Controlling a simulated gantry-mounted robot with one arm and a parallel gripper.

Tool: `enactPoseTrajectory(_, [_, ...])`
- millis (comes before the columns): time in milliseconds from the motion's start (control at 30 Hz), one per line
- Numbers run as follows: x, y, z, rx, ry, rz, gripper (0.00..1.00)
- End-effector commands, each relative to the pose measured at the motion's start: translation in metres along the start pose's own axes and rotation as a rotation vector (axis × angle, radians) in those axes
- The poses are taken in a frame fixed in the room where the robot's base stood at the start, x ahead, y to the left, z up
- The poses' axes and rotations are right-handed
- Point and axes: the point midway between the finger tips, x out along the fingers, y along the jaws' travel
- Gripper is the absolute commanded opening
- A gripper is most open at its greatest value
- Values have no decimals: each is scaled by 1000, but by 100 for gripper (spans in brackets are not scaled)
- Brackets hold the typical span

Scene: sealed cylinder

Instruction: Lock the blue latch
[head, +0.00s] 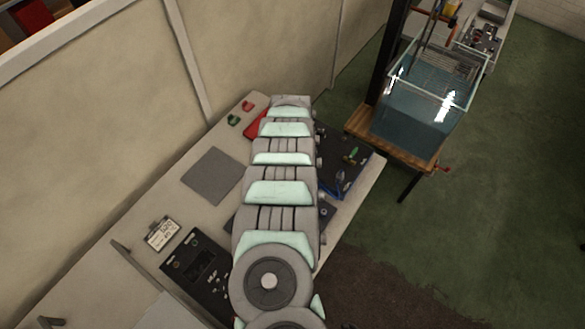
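A small blue part (339,187), possibly the blue latch, shows on a dark panel (335,150) just right of my arm. It is too small to tell whether it is locked. My arm reaches across the table from the bottom of the head view and hides part of the panel. My gripper is not visible; the far end of my arm is at the table's back edge.
The table (185,205) also holds a grey square plate (212,175), a dark control box (200,265), a small label display (161,233), small red and green parts (240,113), and a red object (255,126). A glass water tank (420,105) stands at the right.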

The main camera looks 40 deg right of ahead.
Motion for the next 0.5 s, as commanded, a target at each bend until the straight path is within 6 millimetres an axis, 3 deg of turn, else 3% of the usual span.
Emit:
enactPoseTrajectory(400, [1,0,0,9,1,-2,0])
enactPoseTrajectory(433, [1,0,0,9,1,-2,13])
enactPoseTrajectory(500, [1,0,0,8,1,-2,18])
